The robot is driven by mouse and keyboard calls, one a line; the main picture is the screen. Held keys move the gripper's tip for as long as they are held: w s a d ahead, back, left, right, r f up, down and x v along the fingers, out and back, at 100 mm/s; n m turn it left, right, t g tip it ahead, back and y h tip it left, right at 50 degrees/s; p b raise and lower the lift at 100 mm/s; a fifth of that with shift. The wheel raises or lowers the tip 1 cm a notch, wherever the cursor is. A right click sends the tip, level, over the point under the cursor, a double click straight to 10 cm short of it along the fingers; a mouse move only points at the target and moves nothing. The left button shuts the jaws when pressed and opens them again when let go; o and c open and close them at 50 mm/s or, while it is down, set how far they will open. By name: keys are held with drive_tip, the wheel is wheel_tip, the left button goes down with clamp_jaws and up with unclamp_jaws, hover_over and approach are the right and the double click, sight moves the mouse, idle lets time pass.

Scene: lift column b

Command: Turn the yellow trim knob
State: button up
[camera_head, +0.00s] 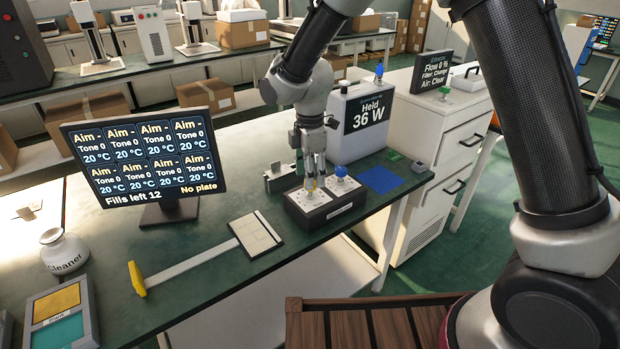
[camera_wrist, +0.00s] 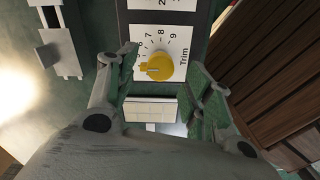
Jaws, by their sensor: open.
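In the head view my gripper (camera_head: 313,180) points down over the black control box (camera_head: 335,212) and largely hides the yellow knob. I cannot tell the height gap.
A blue knob (camera_head: 341,172) stands beside my gripper on the same box. A white "Held 36 W" unit (camera_head: 352,125) is close behind. A monitor (camera_head: 146,160) stands left, and a yellow-ended tool (camera_head: 137,279) lies in front. A blue mat (camera_head: 380,180) is at right.

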drive_tip(key=shift+f, duration=1)
drive_tip(key=c, duration=0.8)
drive_tip(key=shift+c, duration=0.4)
drive_tip(key=shift+s+f, duration=0.1)
drive_tip(key=shift+s, duration=0.05)
drive_tip(key=shift+d+m, duration=0.1)
drive_tip(key=shift+m, duration=0.3)
drive_tip(key=m, duration=0.5)
drive_tip(key=shift+o, duration=0.3)
drive_tip(key=m, duration=0.5)
drive_tip(key=shift+s+m, duration=0.1)
drive_tip(key=shift+m, duration=0.3)
drive_tip(key=shift+o, duration=0.2)
